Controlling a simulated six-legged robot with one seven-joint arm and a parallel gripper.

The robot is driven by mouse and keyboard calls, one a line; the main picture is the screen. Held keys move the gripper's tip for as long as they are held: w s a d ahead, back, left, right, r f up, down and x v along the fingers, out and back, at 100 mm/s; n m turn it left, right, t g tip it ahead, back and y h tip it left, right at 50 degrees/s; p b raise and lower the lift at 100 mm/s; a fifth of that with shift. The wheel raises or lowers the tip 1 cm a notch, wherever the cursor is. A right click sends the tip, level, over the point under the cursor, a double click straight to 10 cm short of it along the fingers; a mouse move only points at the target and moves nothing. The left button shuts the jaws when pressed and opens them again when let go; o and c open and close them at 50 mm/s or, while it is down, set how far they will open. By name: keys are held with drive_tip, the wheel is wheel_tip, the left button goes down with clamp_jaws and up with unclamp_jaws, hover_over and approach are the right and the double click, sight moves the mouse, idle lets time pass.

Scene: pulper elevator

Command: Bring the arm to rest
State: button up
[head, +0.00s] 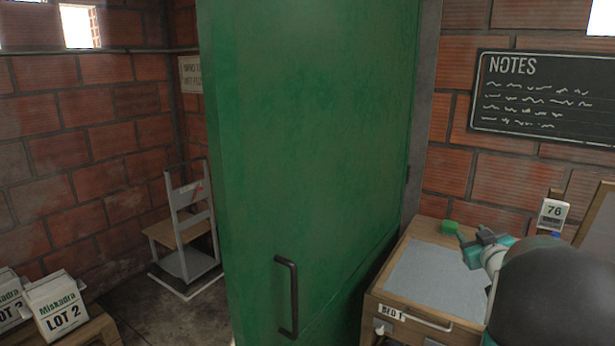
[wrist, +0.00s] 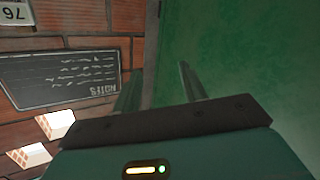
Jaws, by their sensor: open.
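My gripper (head: 474,244) shows at the lower right of the head view, over the back part of a wooden desk. My dark rounded arm link is in front and hides part of the desk. In the wrist view the two fingers of my gripper (wrist: 160,86) stand apart with nothing between them. They point toward the brick wall and the green door (wrist: 240,60). No contact with the door or wall shows.
The tall green door (head: 310,150) with a dark handle (head: 287,298) stands left of the desk (head: 428,275). A NOTES board (head: 548,97) hangs behind. A trolley (head: 187,235) and bags (head: 60,305) are at left. Bare floor (head: 150,310) shows between them.

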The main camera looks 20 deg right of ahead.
drive_tip(key=s+a+r+m+g, duration=0.1)
drive_tip(key=s+a+r+g, duration=0.15)
drive_tip(key=a, duration=0.95)
drive_tip(key=s+a+r+m+g, duration=0.1)
drive_tip(key=s+a+g, duration=0.15)
drive_tip(key=a, duration=0.85)
drive_tip(key=s+a+f+n+g+y, duration=0.1)
drive_tip(key=s+a+f+g+y, duration=0.1)
drive_tip(key=s+a, duration=0.7)
drive_tip(key=s+a+f+n+g+y, duration=0.1)
drive_tip(key=s+a+f+g+y, duration=0.2)
drive_tip(key=s+a, duration=0.6)
drive_tip(key=a+f, duration=0.2)
drive_tip(key=a, duration=0.1)
drive_tip(key=shift+f+y, duration=0.15)
drive_tip(key=shift+y, duration=0.25)
drive_tip(key=shift+c, duration=0.2)
drive_tip(key=shift+c, duration=0.4)
drive_tip(key=shift+d, duration=0.1)
